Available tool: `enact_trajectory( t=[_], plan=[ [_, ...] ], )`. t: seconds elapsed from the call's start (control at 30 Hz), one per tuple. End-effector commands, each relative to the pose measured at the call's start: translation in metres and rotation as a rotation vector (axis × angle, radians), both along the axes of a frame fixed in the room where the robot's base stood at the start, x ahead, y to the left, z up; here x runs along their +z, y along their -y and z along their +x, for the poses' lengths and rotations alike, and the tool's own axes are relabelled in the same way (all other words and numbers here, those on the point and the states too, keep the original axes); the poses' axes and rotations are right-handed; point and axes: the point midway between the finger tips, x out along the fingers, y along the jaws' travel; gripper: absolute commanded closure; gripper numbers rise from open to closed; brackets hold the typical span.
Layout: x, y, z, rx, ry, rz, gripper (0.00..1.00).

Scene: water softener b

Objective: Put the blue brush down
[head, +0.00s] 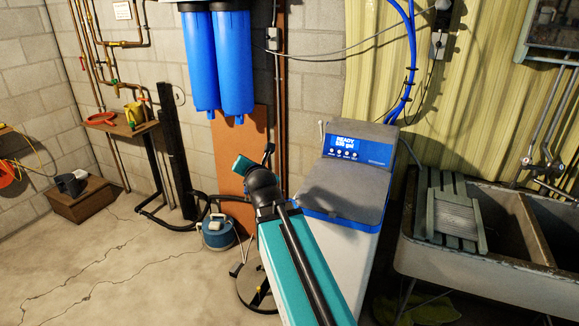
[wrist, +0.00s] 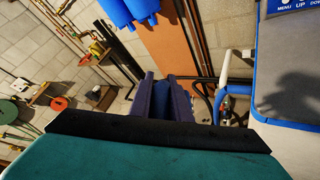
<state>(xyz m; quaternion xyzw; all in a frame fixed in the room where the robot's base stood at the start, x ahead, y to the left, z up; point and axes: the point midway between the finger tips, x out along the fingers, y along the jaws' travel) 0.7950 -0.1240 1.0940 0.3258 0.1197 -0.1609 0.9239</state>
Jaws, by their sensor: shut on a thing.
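My gripper (wrist: 163,92) shows in the middle of the wrist view, its two dark fingers close together. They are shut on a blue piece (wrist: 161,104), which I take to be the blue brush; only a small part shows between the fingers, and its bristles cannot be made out. In the head view my gripper (head: 268,153) is small and dark, past my teal arm, and the brush cannot be told apart there. The gripper is up off the floor, left of the water softener (head: 346,185) in the picture.
The softener's grey lid (head: 345,190) is clear. A sink (head: 480,272) with a washboard (head: 452,215) stands at right. A blue jug (head: 217,232) is on the floor. Blue filter housings (head: 218,62) hang on the wall. A wooden box (head: 82,203) stands at left; floor before it is open.

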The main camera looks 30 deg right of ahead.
Motion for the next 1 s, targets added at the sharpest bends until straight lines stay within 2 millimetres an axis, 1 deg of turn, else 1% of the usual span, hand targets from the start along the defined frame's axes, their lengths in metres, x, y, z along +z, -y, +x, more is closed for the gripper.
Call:
enact_trajectory(
  t=[0.03, 0.1, 0.2, 0.4, 0.5, 0.63, 1.0],
  plan=[
    [-0.011, -0.023, 0.005, 0.042, 0.004, 0.001, 1.0],
    [-0.018, -0.045, 0.008, 0.085, 0.006, -0.001, 1.0],
    [-0.028, -0.069, 0.011, 0.13, 0.007, -0.002, 1.0],
    [-0.049, -0.103, 0.014, 0.194, 0.01, -0.002, 1.0],
    [-0.055, -0.114, 0.015, 0.213, 0.011, -0.002, 1.0],
    [-0.059, -0.122, 0.015, 0.228, 0.011, -0.002, 1.0],
    [-0.059, -0.125, 0.015, 0.234, 0.011, -0.002, 1.0]
  ],
)
